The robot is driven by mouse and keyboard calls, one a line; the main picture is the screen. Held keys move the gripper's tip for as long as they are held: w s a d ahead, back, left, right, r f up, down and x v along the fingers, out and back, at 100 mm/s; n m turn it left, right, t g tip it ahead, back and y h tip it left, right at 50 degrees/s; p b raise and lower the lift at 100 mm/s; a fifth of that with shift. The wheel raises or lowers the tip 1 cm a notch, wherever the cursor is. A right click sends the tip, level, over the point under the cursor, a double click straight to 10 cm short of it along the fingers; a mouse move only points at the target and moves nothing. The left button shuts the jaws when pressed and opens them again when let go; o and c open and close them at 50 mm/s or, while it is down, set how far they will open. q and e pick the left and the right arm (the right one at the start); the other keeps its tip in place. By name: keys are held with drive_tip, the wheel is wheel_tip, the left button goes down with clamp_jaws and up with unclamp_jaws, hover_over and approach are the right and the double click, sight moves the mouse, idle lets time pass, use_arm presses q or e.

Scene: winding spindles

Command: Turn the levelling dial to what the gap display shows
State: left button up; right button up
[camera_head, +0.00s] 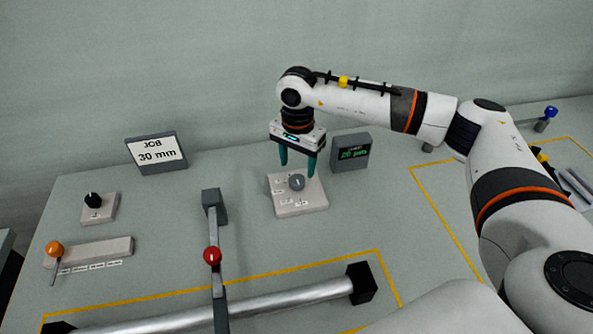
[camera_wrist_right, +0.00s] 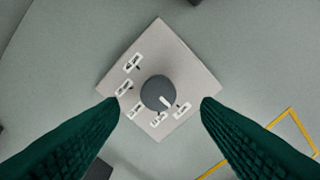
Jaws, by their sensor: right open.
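The levelling dial is a round grey knob (camera_head: 297,182) on a pale square plate (camera_head: 312,201), right of the middle of the table. In the right wrist view the knob (camera_wrist_right: 152,88) has a white pointer mark aimed to the lower right, roughly toward the rightmost label. Several white labels ring it, too small to read. The gap display (camera_head: 351,153) is a dark box behind it with green text that looks like 20 µm, though the digits are blurred. My right gripper (camera_head: 297,168) is open above the dial, green fingers on either side, apart from it. My left gripper is not in view.
A JOB 30 mm sign (camera_head: 157,153) stands at the back left. A black knob (camera_head: 93,200) and an orange-knobbed lever (camera_head: 55,249) are at left.

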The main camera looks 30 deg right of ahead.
sight(297, 179)
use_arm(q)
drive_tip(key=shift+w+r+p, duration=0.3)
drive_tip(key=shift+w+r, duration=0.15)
use_arm(e)
drive_tip(key=shift+w+f, duration=0.1)
drive_tip(key=shift+f, duration=2.35)
drive_tip(key=c, duration=1)
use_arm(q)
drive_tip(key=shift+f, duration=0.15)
